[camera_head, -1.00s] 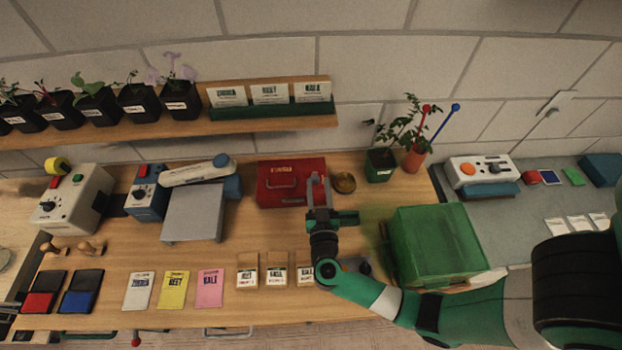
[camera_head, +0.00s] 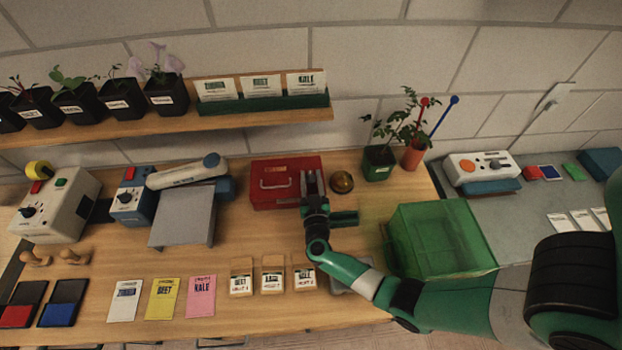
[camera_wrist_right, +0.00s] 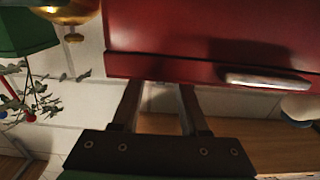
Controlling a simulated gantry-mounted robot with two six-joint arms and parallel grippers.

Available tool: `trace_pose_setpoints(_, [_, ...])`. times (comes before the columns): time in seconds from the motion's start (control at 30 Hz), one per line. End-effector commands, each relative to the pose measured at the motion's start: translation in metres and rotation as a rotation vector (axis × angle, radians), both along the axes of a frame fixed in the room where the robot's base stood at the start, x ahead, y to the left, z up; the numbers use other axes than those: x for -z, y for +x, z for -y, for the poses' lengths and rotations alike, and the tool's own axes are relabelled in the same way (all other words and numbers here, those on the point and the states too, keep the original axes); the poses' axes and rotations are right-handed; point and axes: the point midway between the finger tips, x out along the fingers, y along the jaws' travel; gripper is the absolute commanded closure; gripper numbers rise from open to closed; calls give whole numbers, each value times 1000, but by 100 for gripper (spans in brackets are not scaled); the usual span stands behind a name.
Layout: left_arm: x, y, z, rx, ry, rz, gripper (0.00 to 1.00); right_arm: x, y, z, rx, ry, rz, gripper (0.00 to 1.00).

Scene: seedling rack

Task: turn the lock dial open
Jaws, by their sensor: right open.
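A red metal box (camera_head: 275,190) with a pale handle stands at the back of the bench. It also fills the upper part of the right wrist view (camera_wrist_right: 180,40), with its handle at the right. I cannot make out a lock dial on the box; the gripper covers part of its right end in the head view. My right gripper (camera_head: 312,182) is open at the right part of the box front. In the wrist view its two fingers (camera_wrist_right: 160,100) point at the lower edge of the box, with nothing between them. My left gripper is not in view.
A round brass object (camera_head: 342,182) stands just right of the box, close to my gripper. A green translucent bin (camera_head: 440,240) is at the right. Seed cards and small packets lie in front. A grey platform (camera_head: 184,217) is to the left.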

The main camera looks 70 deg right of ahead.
Motion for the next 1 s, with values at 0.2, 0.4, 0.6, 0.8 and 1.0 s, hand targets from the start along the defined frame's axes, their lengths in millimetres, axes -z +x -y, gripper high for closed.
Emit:
trace_pose_setpoints(0.2, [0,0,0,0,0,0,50,0,0,0,0,0,0,85])
trace_pose_setpoints(0.4, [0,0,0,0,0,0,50,0,0,0,0,0,0,100])
trace_pose_setpoints(0.6, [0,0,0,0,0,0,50,0,0,-1,1,0,0,100])
trace_pose_setpoints(0.8, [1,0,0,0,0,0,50,0,1,-1,25,0,1,100])
trace_pose_setpoints(1.0, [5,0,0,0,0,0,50,0,3,-2,110,0,2,100])
